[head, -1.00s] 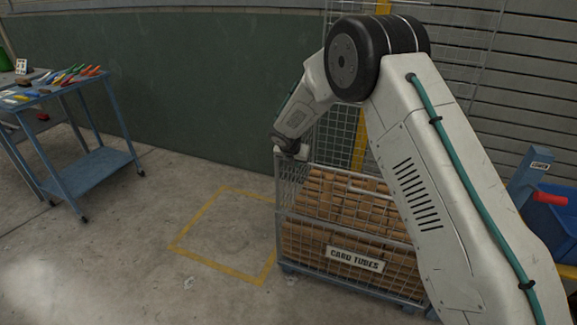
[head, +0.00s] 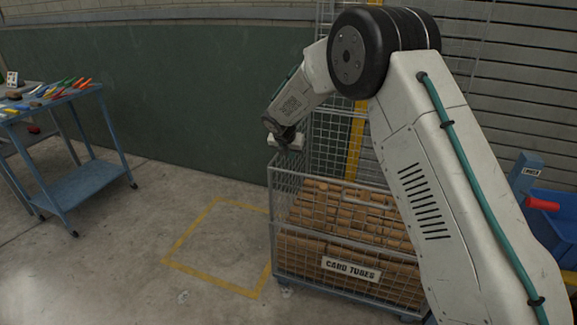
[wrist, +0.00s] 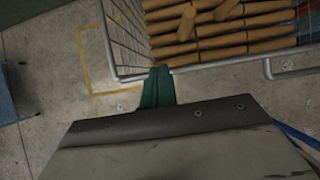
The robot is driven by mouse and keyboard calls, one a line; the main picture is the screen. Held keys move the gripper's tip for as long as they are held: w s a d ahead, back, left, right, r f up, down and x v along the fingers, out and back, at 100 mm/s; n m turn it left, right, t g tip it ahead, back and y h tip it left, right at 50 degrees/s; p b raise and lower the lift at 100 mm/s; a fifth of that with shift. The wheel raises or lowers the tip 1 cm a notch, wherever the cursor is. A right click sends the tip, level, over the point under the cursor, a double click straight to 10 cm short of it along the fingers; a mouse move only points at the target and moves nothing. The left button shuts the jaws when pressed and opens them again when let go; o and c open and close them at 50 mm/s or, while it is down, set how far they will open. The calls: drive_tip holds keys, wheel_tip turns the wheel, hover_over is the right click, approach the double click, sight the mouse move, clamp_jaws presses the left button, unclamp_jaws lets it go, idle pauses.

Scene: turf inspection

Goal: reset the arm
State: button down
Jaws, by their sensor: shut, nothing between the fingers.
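My gripper (head: 284,142) hangs at the end of my bent arm in the head view, near and above the left rim of the wire cage of card tubes (head: 345,245). It looks small and dark there, with a pale part at its end. In the wrist view, green finger shapes (wrist: 157,75) stick out together past a grey plate, with no object held. The cage of tubes (wrist: 215,25) lies beyond them. The upper part of my arm hides the right side of the cage in the head view.
A yellow floor outline (head: 215,285) lies left of the cage, empty. A blue trolley (head: 85,185) with coloured tools stands at far left. A blue bin (head: 550,220) is at right. A green wall (head: 170,130) runs behind; the floor between trolley and cage is clear.

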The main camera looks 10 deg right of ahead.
drive_tip(key=shift+w+d+r, duration=0.15)
drive_tip(key=shift+w+r, duration=0.05)
drive_tip(key=shift+r, duration=0.1)
drive_tip(key=shift+m, duration=0.3)
drive_tip(key=s+d+m+g, duration=0.3)
drive_tip(key=s+d+m, duration=0.1)
drive_tip(key=s+m, duration=0.6)
drive_tip(key=s+d+r+m+y, duration=0.1)
drive_tip(key=s+d+r+m, duration=0.2)
drive_tip(key=s, duration=1.2)
drive_tip(key=s+d+r+m+y, duration=0.1)
drive_tip(key=s+d+r+m, duration=0.2)
drive_tip(key=s+r+m, duration=0.7)
drive_tip(key=s+d+r+m+g, duration=0.1)
drive_tip(key=s+d+r+m, duration=0.2)
drive_tip(key=s, duration=1.9)
drive_tip(key=shift+d+r+m+y, duration=0.35)
drive_tip(key=shift+r+m+y, duration=0.05)
drive_tip(key=shift+r+m, duration=1.7)
drive_tip(key=shift+s+r, duration=0.1)
